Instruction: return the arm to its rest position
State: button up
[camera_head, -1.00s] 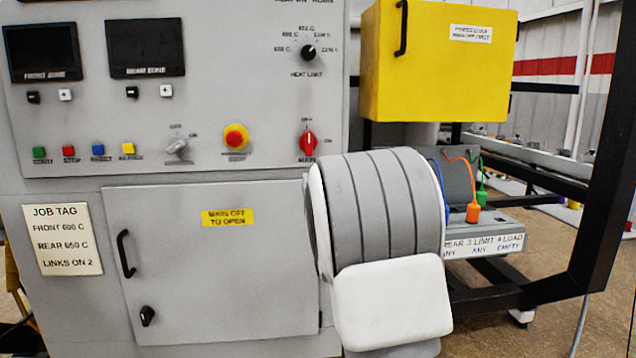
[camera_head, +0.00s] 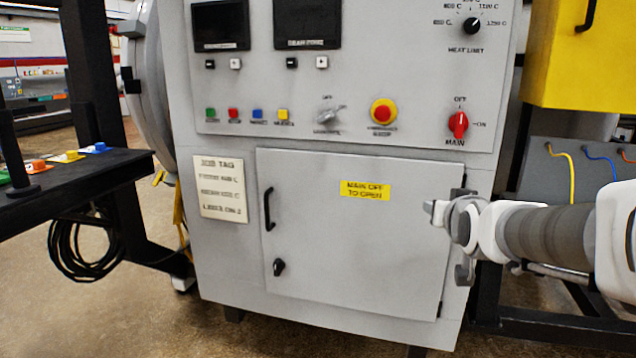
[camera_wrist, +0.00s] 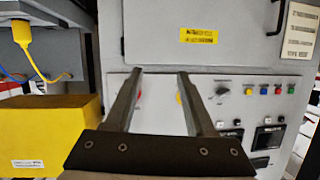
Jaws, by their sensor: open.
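My arm (camera_head: 550,235) reaches in from the right in the head view, its end in front of the right edge of the closed grey cabinet door (camera_head: 345,270). My gripper (camera_wrist: 159,74) is open and empty in the wrist view, where the furnace front appears upside down. Its two fingers are apart, with the grey panel behind them and nothing between them in their grip. The head view does not show the fingers clearly.
The control panel (camera_head: 360,90) carries the red main switch (camera_head: 458,124) and red-yellow stop button (camera_head: 383,112). A yellow box (camera_head: 580,60) is at upper right. A black shelf (camera_head: 80,178) with coloured plugs stands left. Bare floor shows at lower left.

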jog(key=s+a+f+n+g+y, duration=0.1)
jog(key=s+a+f+g, duration=0.2)
jog(key=s, duration=0.6)
jog(key=s+a+f+n+g, duration=0.1)
jog(key=s+a+f+g, duration=0.15)
jog(key=s, duration=0.55)
jog(key=s+a+f+n+g+y, duration=0.1)
jog(key=s+a+f+g, duration=0.25)
jog(key=s, duration=0.55)
notch_tip(320, 180, up, 23)
jog(key=p, duration=2.4)
jog(key=shift+s+r+t, duration=0.15)
jog(key=shift+s+t, duration=0.15)
jog(key=shift+s, duration=0.1)
jog(key=shift+d+m, duration=0.2)
jog(key=shift+m, duration=0.1)
